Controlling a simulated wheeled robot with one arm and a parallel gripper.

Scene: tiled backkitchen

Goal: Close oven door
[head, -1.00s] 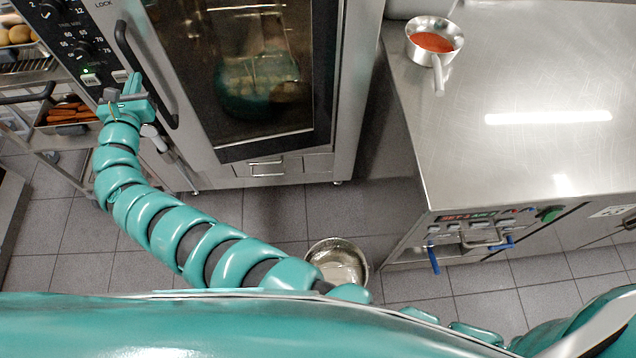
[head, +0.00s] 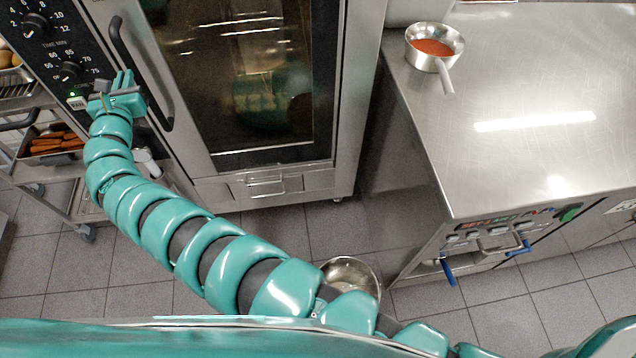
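The oven (head: 345,90) stands at the upper left of the head view. Its door (head: 325,140) has a dark glass window in a dark frame and looks flush or nearly flush with the oven front. A curved black handle (head: 143,75) runs down the left side of the door. My gripper (head: 125,78) is left of the handle, in front of or close to the control panel. Its fingers point up in the picture and look close together; I cannot tell whether they touch. I see nothing held, and contact with the oven is unclear.
A steel counter (head: 520,70) is on the right, with a saucepan (head: 434,48) of red food near its left edge. A metal bowl (head: 352,272) is on the floor, partly behind my arm. A rack (head: 80,205) with trays stands at the left. Tiled floor is open below the oven.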

